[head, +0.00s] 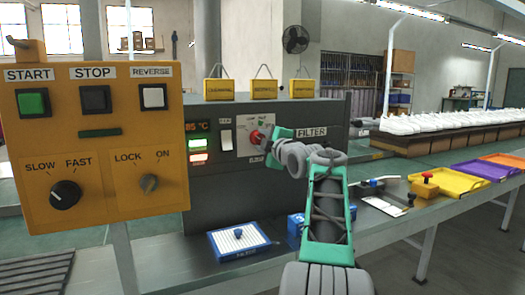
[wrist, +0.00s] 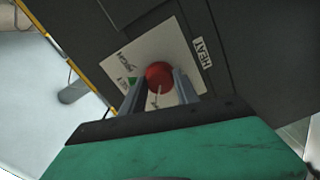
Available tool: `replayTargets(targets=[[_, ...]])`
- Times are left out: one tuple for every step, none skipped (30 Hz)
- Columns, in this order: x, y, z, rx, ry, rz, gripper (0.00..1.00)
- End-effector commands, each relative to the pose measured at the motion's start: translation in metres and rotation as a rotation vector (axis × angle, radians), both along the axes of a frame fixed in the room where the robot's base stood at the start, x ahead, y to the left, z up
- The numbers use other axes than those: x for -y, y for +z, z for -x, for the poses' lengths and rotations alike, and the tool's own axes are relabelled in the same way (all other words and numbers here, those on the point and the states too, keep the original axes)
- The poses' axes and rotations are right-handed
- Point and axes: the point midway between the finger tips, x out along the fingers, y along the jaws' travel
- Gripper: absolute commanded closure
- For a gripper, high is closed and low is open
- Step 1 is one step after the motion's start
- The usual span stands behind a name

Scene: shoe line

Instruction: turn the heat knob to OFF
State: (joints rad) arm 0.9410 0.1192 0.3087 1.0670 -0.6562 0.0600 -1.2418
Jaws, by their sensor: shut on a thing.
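The red heat knob (wrist: 159,75) sits on a white dial plate (wrist: 187,62) with a HEAT label beside it in the wrist view. A pale pointer line on the knob faces down toward my gripper in that view. My gripper (wrist: 160,84) is shut on the knob, with one finger on each side of it. In the head view the knob (head: 255,136) shows at the left of my gripper (head: 262,138), on the dark grey machine. Its pointer and most of the dial are too small or hidden to read there.
A yellow control box (head: 92,150) with buttons and knobs stands close at left. A white FAN switch (head: 227,140) and a lit display (head: 197,126) are left of the knob. A blue-edged tray (head: 238,241) and yellow tray (head: 445,187) lie on the bench.

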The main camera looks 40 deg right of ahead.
Motion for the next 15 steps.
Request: replayTargets(targets=[[-0.0003, -0.0037, -0.0005, -0.007, 0.001, 0.021, 1.0], [-0.0003, -0.0035, -0.0005, -0.012, 0.002, 0.035, 1.0], [-0.0003, -0.0031, -0.0005, -0.017, 0.002, 0.05, 1.0], [-0.0003, -0.0026, -0.0004, -0.019, 0.001, 0.062, 1.0], [-0.0004, -0.0021, -0.0004, -0.022, 0.001, 0.073, 1.0], [-0.0005, -0.0016, -0.0004, -0.025, 0.002, 0.083, 1.0], [-0.0004, -0.0014, -0.0003, -0.027, 0.002, 0.09, 1.0], [-0.0005, -0.0012, -0.0003, -0.029, 0.002, 0.097, 1.0], [-0.0005, -0.0009, -0.0004, -0.031, 0.002, 0.104, 1.0], [-0.0005, -0.0007, -0.0004, -0.032, 0.002, 0.108, 1.0], [-0.0006, -0.0004, -0.0004, -0.033, 0.002, 0.112, 1.0], [-0.0005, -0.0002, -0.0004, -0.034, 0.002, 0.115, 1.0], [-0.0006, -0.0001, -0.0004, -0.035, 0.002, 0.117, 1.0], [-0.0006, 0.0001, -0.0004, -0.035, 0.002, 0.118, 1.0], [-0.0006, 0.0002, -0.0004, -0.035, 0.002, 0.119, 1.0]])
